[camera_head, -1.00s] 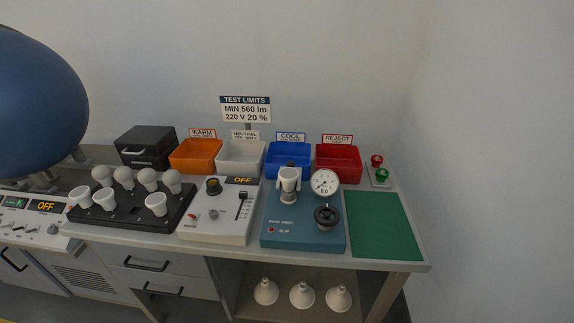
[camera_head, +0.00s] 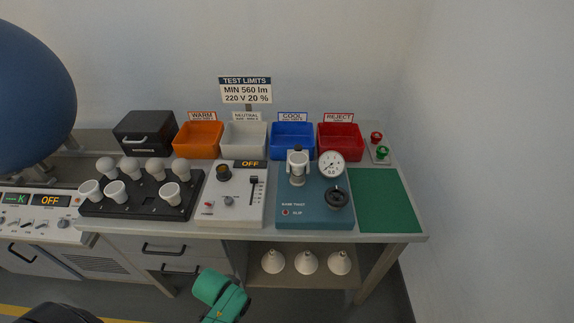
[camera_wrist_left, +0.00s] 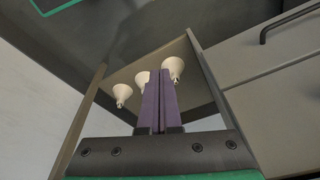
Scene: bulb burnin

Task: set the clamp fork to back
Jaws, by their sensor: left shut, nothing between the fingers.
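The teal torque tester (camera_head: 315,207) stands on the bench right of centre in the head view. A white clamp with a dark top, likely the clamp fork (camera_head: 297,166), stands upright at its back left, beside a round dial. Which way the fork is set is too small to tell. A green and black part of my arm shows low in the head view, below the bench front. My left gripper (camera_wrist_left: 160,102) shows in the left wrist view with its purple fingers shut and empty, pointing toward the lower shelf. My right gripper is not in view.
A black knob (camera_head: 337,197) and a green mat (camera_head: 385,200) are at the right. A white control box (camera_head: 233,205) and a black bulb rack (camera_head: 140,207) stand left. Coloured bins line the back. Several-drawer fronts and a shelf with white reflector bulbs (camera_head: 307,262) lie below.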

